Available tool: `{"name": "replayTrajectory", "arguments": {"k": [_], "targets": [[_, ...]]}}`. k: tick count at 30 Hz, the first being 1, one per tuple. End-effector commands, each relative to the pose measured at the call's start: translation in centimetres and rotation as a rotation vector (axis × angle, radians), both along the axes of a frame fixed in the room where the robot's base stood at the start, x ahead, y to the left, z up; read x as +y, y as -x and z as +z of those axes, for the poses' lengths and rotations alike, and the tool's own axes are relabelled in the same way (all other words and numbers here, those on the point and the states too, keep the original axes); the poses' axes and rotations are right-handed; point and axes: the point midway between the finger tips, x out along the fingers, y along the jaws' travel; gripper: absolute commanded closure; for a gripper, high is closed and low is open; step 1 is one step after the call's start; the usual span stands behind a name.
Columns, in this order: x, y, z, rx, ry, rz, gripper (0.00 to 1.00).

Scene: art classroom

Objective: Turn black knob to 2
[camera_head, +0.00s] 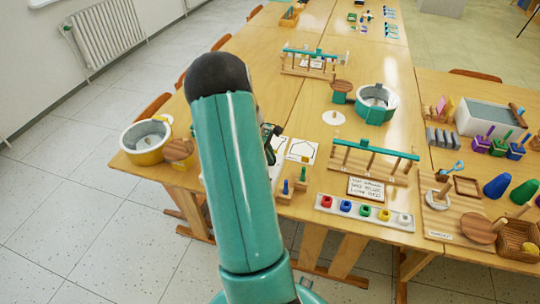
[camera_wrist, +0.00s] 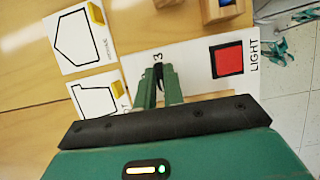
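In the wrist view, a white panel (camera_wrist: 200,58) carries a red square (camera_wrist: 228,60) beside the word LIGHT, and a dark mark that looks like a 3. My gripper (camera_wrist: 160,78) reaches down over this panel, its two green fingers close together with a narrow gap at the tips. A small dark shape shows at that gap; I cannot tell whether it is the black knob or only print. The knob's pointer and setting are hidden. In the head view, my green arm covers most of the panel and only a dark part of the gripper shows beside it.
Cards with drawn outlines and yellow blocks (camera_wrist: 95,13) lie left of the panel in the wrist view. Wooden blocks with pegs (camera_head: 301,180) stand right of my arm. A yellow-sided drum (camera_head: 146,140) stands at the table's left. A tray of coloured knobs (camera_head: 365,212) lies along the front edge.

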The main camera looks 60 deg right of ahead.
Motion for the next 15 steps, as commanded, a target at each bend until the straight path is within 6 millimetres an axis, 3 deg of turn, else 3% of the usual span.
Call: {"name": "replayTrajectory", "arguments": {"k": [15], "targets": [[-0.05, -0.03, 0.01, 0.000, 0.000, -0.067, 1.00]]}}
